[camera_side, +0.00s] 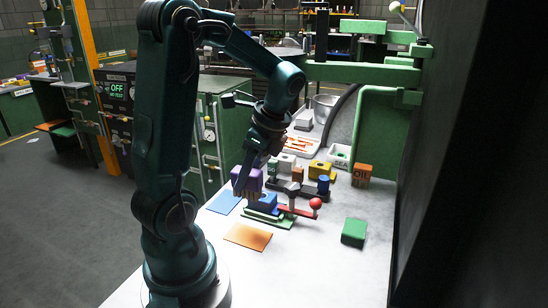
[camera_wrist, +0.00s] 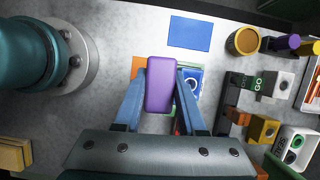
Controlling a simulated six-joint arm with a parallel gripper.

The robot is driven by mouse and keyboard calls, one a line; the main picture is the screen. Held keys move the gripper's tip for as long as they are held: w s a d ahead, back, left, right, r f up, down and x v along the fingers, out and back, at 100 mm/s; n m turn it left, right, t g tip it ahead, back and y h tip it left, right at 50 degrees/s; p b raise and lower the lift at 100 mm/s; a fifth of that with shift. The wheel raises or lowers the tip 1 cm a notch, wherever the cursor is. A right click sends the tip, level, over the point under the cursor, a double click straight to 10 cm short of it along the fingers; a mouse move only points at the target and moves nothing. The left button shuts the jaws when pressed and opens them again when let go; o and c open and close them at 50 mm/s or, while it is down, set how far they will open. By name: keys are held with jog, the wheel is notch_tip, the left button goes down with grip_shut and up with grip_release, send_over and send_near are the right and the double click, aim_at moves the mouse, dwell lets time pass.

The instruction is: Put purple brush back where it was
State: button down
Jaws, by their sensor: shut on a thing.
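The purple brush (camera_side: 247,179) is held up off the table, with its tan bristles pointing down in the side view. My gripper (camera_wrist: 160,82) is shut on the purple brush, with one blue finger on each side of its block. A blue mat (camera_side: 224,202) and an orange mat (camera_side: 248,236) lie flat on the table. In the wrist view the blue mat (camera_wrist: 190,33) is bare, while the brush partly covers the orange mat (camera_wrist: 137,68). A blue block (camera_side: 263,203) sits on a green base beside the brush.
A red-ball lever (camera_side: 315,203) sticks out beside the blue block. A green block (camera_side: 354,233) stands near the right table edge. A yellow block (camera_side: 320,170), an orange OIL block (camera_side: 362,175) and several other parts crowd the back. The front of the table is clear.

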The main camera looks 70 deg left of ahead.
jog(key=shift+m, duration=0.3)
jog(key=shift+s+d+f, duration=0.3)
jog(key=shift+d+f, duration=0.1)
jog(key=shift+f, duration=0.95)
jog(key=shift+s+d+f, duration=0.3)
jog(key=shift+d+f, duration=0.05)
jog(key=shift+f, duration=1.05)
jog(key=shift+s+d+f, duration=0.3)
jog(key=shift+d+f, duration=0.1)
jog(key=shift+f, duration=0.95)
jog(key=shift+f, duration=0.15)
jog(key=shift+c, duration=2.4)
grip_release()
jog(key=v, duration=1.2)
jog(key=s+d+r+n+t+h, duration=0.1)
jog(key=d+r+n+t+h, duration=0.1)
jog(key=d+n+t, duration=0.7)
jog(key=shift+d+h, duration=0.5)
jog(key=shift+d, duration=1.15)
